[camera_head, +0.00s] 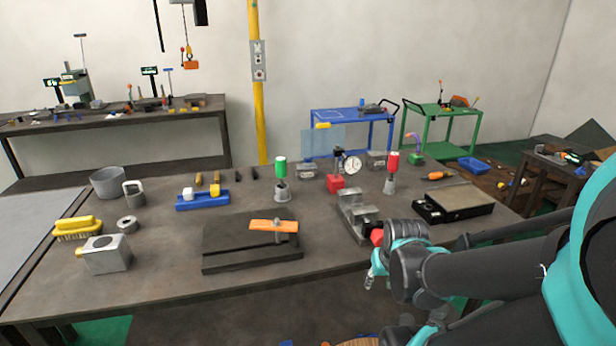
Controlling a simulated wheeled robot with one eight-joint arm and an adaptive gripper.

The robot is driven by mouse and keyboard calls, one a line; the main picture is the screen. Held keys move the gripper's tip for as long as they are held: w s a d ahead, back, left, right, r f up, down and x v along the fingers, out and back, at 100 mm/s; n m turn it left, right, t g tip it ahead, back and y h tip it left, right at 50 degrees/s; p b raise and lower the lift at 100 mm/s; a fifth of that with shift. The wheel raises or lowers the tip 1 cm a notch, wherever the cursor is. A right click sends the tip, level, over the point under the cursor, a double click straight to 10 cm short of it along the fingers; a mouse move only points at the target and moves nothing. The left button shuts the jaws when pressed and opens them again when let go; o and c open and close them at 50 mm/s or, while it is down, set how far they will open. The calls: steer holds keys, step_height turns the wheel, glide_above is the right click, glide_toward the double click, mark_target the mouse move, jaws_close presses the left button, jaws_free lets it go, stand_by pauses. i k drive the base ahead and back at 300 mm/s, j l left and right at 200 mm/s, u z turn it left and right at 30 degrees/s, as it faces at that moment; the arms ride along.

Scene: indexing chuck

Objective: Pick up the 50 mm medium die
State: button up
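I cannot tell for certain which piece is the 50 mm medium die. A silver block with a round hole (105,254) stands at the front left of the bench, and a small grey ring (127,225) lies behind it. A blue tray (203,205) holds a white block (187,193) and a yellow block (214,192). My gripper (370,282) is at the bench's front edge, right of centre, below a grey vise-like fixture (355,212) with a red part (376,236). Its fingers are small and partly hidden by my wrist; nothing is clearly seen in them.
A dark plate (225,258) with an orange-handled part (273,226) lies mid-bench. Green-topped (281,168) and red-topped (392,165) posts and a dial gauge (351,163) stand behind. A black box (455,202) lies right.

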mark_target(303, 171)
steer(key=l+u, duration=0.25)
steer(key=l, duration=0.4)
steer(key=l+u, duration=0.25)
steer(key=l, duration=0.45)
